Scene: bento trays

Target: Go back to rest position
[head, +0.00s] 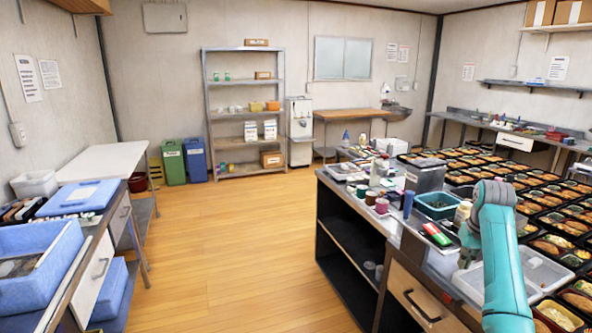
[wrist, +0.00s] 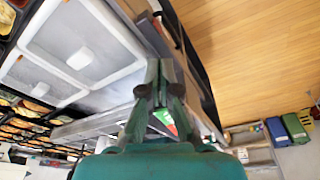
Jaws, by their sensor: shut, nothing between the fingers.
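My teal arm rises at the right of the head view, over the counter. My gripper (wrist: 160,72) shows in the wrist view with its fingers together and nothing between them. In the head view a clear-white container (head: 535,272) lies partly hidden behind my arm.
Many filled bento trays (head: 555,222) cover the right side of the counter (head: 345,203). A teal bin (head: 437,205), a green-and-red packet (head: 437,235) and several cups stand near the counter's left part. The wooden floor (head: 225,250) is clear. Blue bins (head: 35,275) stand at the left.

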